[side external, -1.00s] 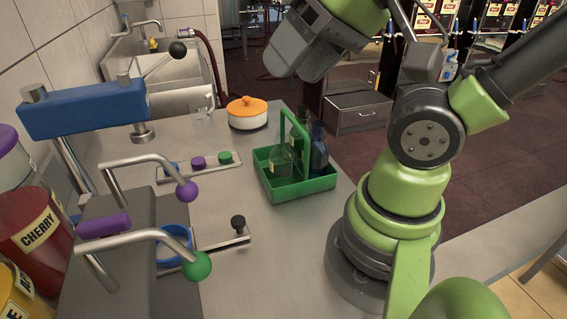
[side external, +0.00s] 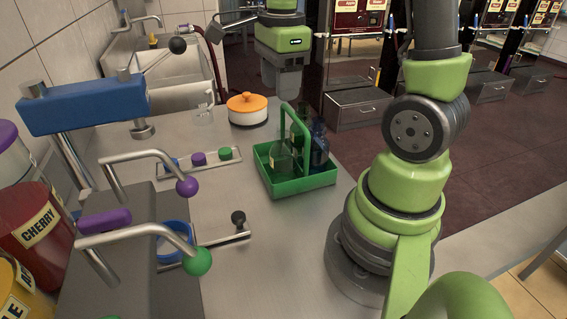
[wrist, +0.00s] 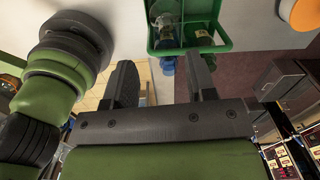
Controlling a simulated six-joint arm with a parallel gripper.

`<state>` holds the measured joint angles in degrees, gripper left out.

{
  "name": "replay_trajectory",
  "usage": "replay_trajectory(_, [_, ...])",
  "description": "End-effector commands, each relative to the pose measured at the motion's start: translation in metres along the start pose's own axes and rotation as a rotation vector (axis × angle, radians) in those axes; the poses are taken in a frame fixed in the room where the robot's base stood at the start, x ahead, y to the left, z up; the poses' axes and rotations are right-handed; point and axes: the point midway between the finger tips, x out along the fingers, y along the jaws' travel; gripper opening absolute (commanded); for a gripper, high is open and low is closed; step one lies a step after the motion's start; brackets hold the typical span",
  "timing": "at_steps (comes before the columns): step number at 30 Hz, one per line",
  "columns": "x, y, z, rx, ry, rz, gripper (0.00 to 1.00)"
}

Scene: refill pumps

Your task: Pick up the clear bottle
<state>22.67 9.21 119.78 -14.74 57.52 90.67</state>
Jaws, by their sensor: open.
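The clear bottle (side external: 281,160) stands upright in the left front part of a green carrier (side external: 318,182) on the counter. A darker bottle and a blue bottle (side external: 320,150) stand behind and beside it, partly hidden by the carrier's handle. My gripper (side external: 283,88) is above and behind the carrier, pointing down, apart from every bottle. In the wrist view my gripper (wrist: 163,80) has its two fingers wide apart with nothing held between them. The green carrier (wrist: 224,42) shows at the top of that view with bottles in it.
A white pot with an orange lid (side external: 247,104) stands left of the carrier at the back. A clear pitcher (side external: 204,110) is beside it. A strip with colored knobs (side external: 198,166) and pump levers lie to the left. The counter in front of the carrier is clear.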

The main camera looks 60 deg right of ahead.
Motion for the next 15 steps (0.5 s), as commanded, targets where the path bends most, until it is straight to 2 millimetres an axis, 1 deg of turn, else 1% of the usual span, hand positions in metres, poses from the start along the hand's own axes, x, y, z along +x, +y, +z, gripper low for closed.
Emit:
replay_trajectory(1, [0.005,-0.003,-0.003,0.052,0.01,0.016,0.51])
replay_trajectory(4, [0.014,-0.005,-0.006,0.103,0.02,0.031,0.51])
replay_trajectory(10, [0.043,-0.004,-0.007,0.106,0.021,0.034,0.51])
replay_trajectory(12, [0.05,-0.003,-0.007,0.106,0.02,0.032,0.51])
replay_trajectory(15, [0.056,-0.004,-0.007,0.105,0.019,0.029,0.51])
